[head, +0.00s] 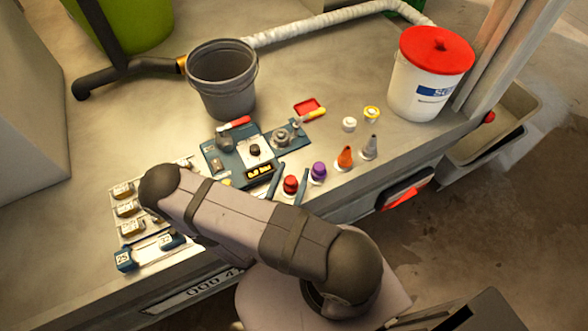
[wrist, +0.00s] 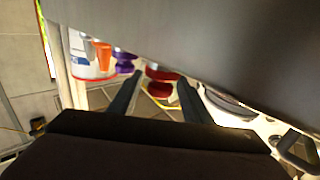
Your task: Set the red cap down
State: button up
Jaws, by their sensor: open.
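The red cap (head: 290,184) stands upright at the table's front edge, in front of the blue press plate. In the wrist view, the red cap (wrist: 160,76) shows between my two dark fingers. My gripper (head: 292,173) is open, with one finger on each side of the cap. A gap shows beside the cap in the wrist view, where my gripper (wrist: 160,79) reaches toward it. I cannot tell whether either finger touches it. The lower part of the cap and what it rests on are hard to make out.
A purple cap (head: 319,171), an orange nozzle (head: 345,158) and a grey nozzle (head: 370,148) stand close on the right. The blue press plate (head: 225,160) lies behind. A grey bucket (head: 223,85) and a red-lidded white bucket (head: 420,90) stand farther back.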

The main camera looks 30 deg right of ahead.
aim_at(291, 184)
jog(key=shift+v, duration=1.25)
jog(key=shift+o, duration=1.2)
